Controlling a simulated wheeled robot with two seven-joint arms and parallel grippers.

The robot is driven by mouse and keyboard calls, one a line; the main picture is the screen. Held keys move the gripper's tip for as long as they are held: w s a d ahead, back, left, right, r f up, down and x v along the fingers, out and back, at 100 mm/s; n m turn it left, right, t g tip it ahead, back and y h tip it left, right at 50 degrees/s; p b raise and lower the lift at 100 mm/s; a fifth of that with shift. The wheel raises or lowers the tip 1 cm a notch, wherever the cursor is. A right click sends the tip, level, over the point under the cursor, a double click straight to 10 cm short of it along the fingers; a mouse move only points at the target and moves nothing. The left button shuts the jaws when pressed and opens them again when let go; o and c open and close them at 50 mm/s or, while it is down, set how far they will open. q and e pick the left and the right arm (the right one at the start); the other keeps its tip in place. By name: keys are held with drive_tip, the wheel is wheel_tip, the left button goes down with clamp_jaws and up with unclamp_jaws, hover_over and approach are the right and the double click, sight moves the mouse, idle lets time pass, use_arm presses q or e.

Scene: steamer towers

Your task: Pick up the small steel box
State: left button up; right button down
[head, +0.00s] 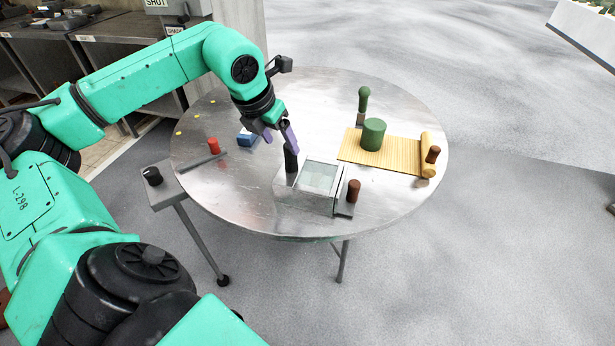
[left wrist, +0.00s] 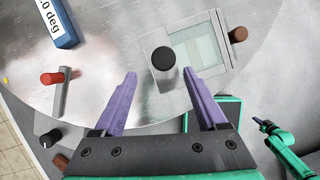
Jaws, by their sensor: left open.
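The small steel box (head: 300,199) stands at the near side of the round table. It has a pale glass-like window (head: 319,178) on top, an upright black handle (head: 291,158) at its left end and a brown knob (head: 353,190) at its right. My left gripper (head: 278,135) is open and empty, just above the black handle. In the left wrist view, the black handle (left wrist: 164,59) shows end-on between and slightly beyond the fingertips (left wrist: 160,78), apart from both. The far end of my right arm (left wrist: 266,126) shows small there; its jaws are too small to tell.
A red knob (head: 213,145) on a grey bar and a blue block (head: 248,139) are left of the box. A bamboo mat (head: 395,154) with a green cylinder (head: 373,134) lies to the right; a green-topped post (head: 363,98) stands behind it. The near table edge is close.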

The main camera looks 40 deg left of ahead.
sight(291, 155)
use_arm(q)
drive_tip(key=x, duration=0.4)
drive_tip(key=p+x, duration=0.1)
drive_tip(key=x, duration=0.1)
drive_tip(key=shift+w+d+f, duration=0.2)
drive_tip(key=shift+d+f, duration=0.1)
drive_tip(key=shift+w+f, duration=0.15)
drive_tip(key=shift+f, duration=0.05)
clamp_jaws()
drive_tip(key=shift+r, duration=0.1)
use_arm(e)
drive_tip(key=shift+w+r, duration=0.75)
drive_tip(key=shift+w, duration=0.05)
